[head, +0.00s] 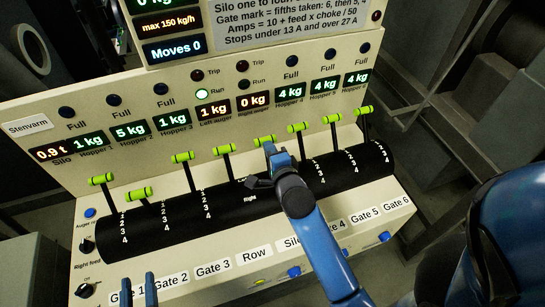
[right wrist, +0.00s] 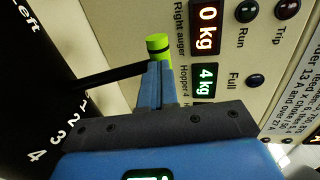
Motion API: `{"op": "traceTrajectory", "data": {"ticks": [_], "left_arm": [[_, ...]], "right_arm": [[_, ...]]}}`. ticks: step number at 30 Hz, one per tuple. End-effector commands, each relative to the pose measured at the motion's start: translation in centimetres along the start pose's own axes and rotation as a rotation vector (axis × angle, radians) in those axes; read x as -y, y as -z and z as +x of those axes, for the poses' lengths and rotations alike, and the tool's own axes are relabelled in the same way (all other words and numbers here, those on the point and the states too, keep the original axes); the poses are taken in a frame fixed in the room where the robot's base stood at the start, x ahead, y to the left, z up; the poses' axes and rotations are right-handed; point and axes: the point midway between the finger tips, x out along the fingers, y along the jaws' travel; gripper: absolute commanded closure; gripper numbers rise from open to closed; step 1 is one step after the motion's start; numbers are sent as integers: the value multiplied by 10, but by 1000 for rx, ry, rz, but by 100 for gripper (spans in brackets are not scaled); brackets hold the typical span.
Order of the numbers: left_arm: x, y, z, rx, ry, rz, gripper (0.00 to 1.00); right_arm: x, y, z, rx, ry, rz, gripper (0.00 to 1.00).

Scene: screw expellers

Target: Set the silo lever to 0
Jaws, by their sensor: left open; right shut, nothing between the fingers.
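The silo lever (head: 265,141) has a lime-green handle and is fifth from the left, above the Silo label (head: 290,243). Its handle is about level with most neighbouring handles; its scale numbers are hidden behind my arm. My right gripper (head: 270,149) is shut and empty, with its fingertips just below this handle. In the right wrist view the closed fingertips (right wrist: 156,68) are at the green handle (right wrist: 158,48), in front of its black stem; I cannot tell whether they touch. My left gripper (head: 138,288) is open and empty at the bottom left, in front of the panel.
Neighbouring levers are close: Row (head: 224,149) on the left and Gate 4 (head: 299,128) on the right. The Gate 2 lever (head: 139,193) sits lower than the others. A black curved cover (head: 225,203) spans beneath the levers. The display panel (head: 130,90) rises behind.

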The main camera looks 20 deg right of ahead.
Motion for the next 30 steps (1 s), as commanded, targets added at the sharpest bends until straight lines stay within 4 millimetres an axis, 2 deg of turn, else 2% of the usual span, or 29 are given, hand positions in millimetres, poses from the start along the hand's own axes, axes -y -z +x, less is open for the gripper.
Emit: {"op": "traceTrajectory", "data": {"ticks": [1, 3, 6, 9, 15, 30], "left_arm": [[0, -13, 0, 0, 0, 0, 57], [0, -17, 0, 1, 0, 0, 57], [0, -5, 0, 1, 0, 0, 57], [0, 2, 0, 0, 0, 0, 57], [0, 1, 0, 0, 0, 0, 57], [0, 3, 0, 0, 0, 0, 57]], "right_arm": [[-5, 0, 10, -1, 5, 3, 100], [-3, 0, 20, -1, -3, 1, 100], [3, 0, 31, -1, -49, 1, 100], [1, 0, 38, 0, -93, 2, 100], [-3, 0, 41, 1, -112, 0, 100], [0, 3, 41, 1, -112, 1, 100]]}}
